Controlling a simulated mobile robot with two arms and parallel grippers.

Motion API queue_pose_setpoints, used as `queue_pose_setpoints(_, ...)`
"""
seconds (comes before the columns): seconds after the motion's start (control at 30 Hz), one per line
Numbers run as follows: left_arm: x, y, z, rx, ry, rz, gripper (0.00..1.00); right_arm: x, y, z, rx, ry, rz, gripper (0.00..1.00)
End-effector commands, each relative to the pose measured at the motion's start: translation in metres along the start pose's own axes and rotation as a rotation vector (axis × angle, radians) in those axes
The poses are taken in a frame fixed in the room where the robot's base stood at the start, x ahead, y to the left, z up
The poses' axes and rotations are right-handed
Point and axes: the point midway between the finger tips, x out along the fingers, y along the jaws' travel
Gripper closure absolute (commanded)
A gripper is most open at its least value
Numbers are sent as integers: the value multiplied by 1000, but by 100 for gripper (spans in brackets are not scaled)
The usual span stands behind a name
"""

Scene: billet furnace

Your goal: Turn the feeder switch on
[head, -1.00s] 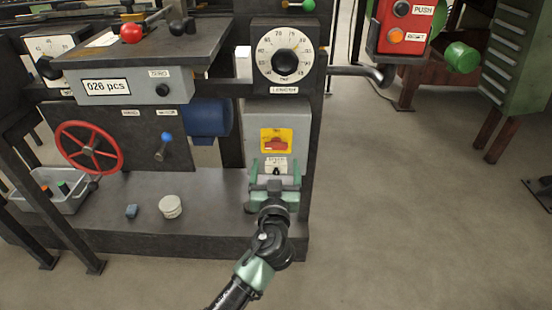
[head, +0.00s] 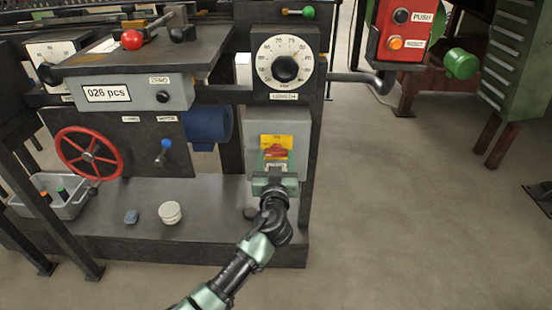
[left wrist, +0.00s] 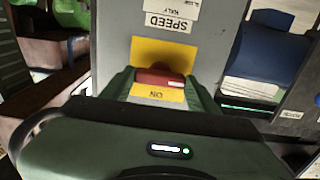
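The feeder switch is a red handle (head: 275,152) on a yellow plate (head: 284,140), on the front of a grey box (head: 292,118). My left gripper (head: 273,164) is right in front of it and hides the lower part of the box. In the left wrist view, which looks upside down, the red handle (left wrist: 160,79) lies crosswise on the yellow plate (left wrist: 165,50), beside the word ON. The fingers of my left gripper (left wrist: 159,88) stand apart at either side of the handle. I cannot tell whether they touch it. My right gripper is not in view.
The length dial (head: 285,68) is above the box. A red handwheel (head: 89,153) and a blue-tipped lever (head: 165,150) are at left. A white round tin (head: 170,212) and a small blue block (head: 131,217) lie on the machine base. Floor at right is open.

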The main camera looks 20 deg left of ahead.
Motion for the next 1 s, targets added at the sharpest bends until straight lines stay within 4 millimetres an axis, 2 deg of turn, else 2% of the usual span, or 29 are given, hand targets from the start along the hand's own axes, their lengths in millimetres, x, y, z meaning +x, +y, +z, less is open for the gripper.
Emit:
queue_pose_setpoints(0.27,0,0,0,26,0,1,80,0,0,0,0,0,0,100)
queue_pose_setpoints(0.47,0,0,1,117,0,1,80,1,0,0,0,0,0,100)
queue_pose_setpoints(1.0,-1,0,0,603,-1,1,80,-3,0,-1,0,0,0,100)
